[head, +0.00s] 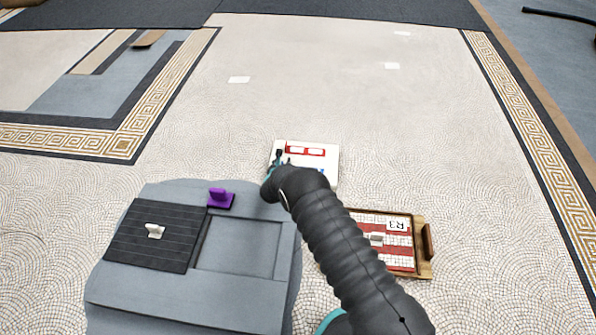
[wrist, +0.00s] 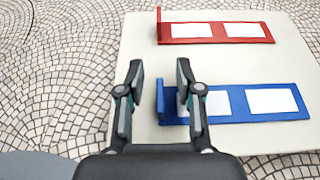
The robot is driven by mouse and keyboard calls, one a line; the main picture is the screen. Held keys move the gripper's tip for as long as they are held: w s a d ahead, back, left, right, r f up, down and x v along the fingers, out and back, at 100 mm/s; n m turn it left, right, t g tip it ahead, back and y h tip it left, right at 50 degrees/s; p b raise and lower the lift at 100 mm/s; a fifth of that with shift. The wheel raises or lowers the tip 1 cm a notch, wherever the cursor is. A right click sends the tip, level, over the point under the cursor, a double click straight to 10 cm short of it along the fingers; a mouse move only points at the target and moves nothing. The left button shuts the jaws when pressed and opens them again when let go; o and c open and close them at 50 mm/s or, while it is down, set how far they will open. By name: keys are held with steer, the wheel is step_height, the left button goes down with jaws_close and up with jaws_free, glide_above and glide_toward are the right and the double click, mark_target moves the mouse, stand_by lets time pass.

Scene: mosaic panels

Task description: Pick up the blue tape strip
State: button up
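The blue tape strip (wrist: 262,118) lies on a cream board (wrist: 130,75) in the wrist view, with white rectangles along it and a raised blue tab at its left end. My gripper (wrist: 160,72) is open above the board. The strip's left end with its tab shows between the two fingers, and the right finger covers part of the strip. In the head view my gripper (head: 283,158) is over the left part of the board, and my arm hides most of the blue strip. A red strip (wrist: 215,33) of similar shape lies farther back on the board.
A grey platform (head: 190,290) with a dark ribbed panel (head: 130,225) and a purple piece (head: 221,199) stands left of my arm. A wooden tray (head: 424,262) with red and white mosaic lies to the right. Open mosaic floor (head: 320,80) extends beyond the board.

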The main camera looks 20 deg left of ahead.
jaws_close()
steer(key=shift+r, duration=0.15)
